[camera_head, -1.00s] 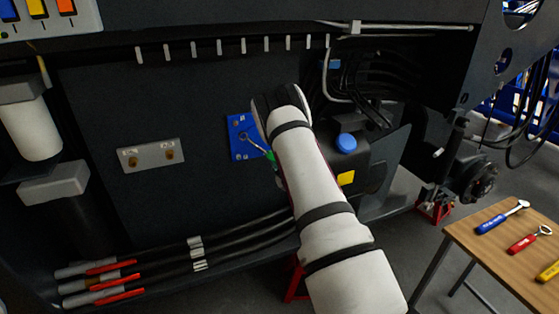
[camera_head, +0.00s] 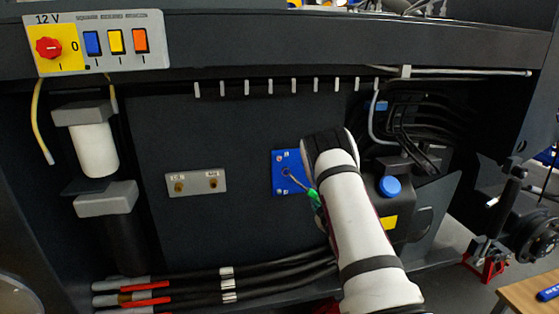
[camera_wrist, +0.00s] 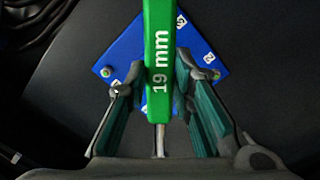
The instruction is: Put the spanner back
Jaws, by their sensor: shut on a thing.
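The green spanner (camera_wrist: 160,60), marked "19 mm", is in my gripper (camera_wrist: 161,100), its handle running lengthwise between the two fingers. In the head view its green handle (camera_head: 314,196) shows beside my arm, and its metal end reaches over the blue plate (camera_head: 283,158) on the dark chassis panel. The plate also shows behind the spanner in the wrist view (camera_wrist: 125,60), with bolts and number labels. I cannot tell whether the metal end touches a bolt.
The wooden table (camera_head: 520,298) shows only its corner at the lower right, with part of a blue-handled tool (camera_head: 548,293) on it. A switch panel (camera_head: 100,42) is at the upper left. Cables run below, and a reservoir with a blue cap (camera_head: 389,187) stands right of my arm.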

